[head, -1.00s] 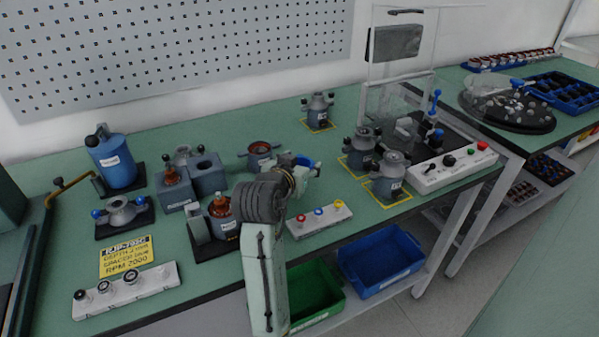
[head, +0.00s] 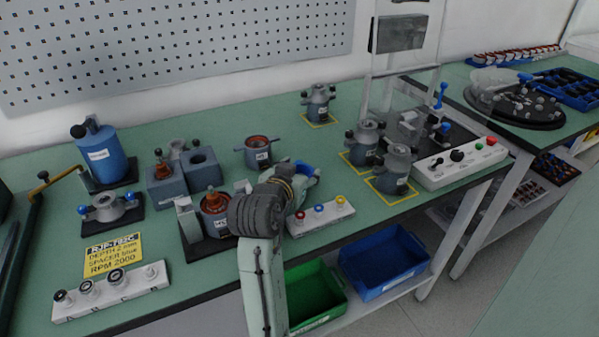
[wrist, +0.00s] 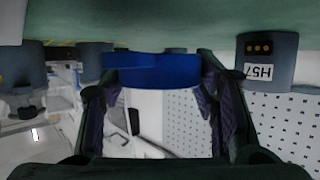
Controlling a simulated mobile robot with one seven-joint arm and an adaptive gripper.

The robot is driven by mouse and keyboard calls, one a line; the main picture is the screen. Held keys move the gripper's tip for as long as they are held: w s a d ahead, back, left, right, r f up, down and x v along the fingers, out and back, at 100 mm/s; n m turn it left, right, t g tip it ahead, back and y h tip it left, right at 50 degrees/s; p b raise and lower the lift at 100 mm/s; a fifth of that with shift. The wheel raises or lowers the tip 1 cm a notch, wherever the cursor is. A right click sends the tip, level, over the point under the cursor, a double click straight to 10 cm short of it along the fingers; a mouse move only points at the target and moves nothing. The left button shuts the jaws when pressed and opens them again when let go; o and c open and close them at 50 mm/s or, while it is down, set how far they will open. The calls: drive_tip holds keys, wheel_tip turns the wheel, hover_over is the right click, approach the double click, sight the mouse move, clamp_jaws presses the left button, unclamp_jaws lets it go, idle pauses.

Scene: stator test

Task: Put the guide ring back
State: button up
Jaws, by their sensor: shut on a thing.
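In the wrist view a blue curved piece (wrist: 160,72), like a ring seen edge-on, sits between the fingers of my gripper (wrist: 155,95). It is likely the guide ring, but its full shape is hidden. My wrist hides part of the gripper. A stator labelled H57 (wrist: 267,62) stands to the right in the wrist view. An open stator with copper inside (head: 215,215) stands left of my wrist.
A white rack with red, blue and yellow spacers (head: 320,219) lies just right of my wrist. Stators with grey two-knob tops (head: 396,170) stand on yellow-marked squares. A grey funnel with blue knobs (head: 109,208) stands at left. The back middle of the table (head: 230,125) is clear.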

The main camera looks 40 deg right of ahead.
drive_tip(key=o, duration=0.8)
drive_tip(key=shift+s+f, duration=0.1)
drive_tip(key=shift+f, duration=0.7)
drive_tip(key=shift+d+r, duration=0.1)
drive_tip(key=shift+r, duration=0.1)
drive_tip(key=v, duration=0.2)
drive_tip(key=r+v, duration=0.1)
drive_tip(key=v, duration=0.5)
drive_tip(key=shift+w+d+r, duration=0.2)
drive_tip(key=shift+w+r, duration=0.05)
drive_tip(key=shift+w, duration=0.05)
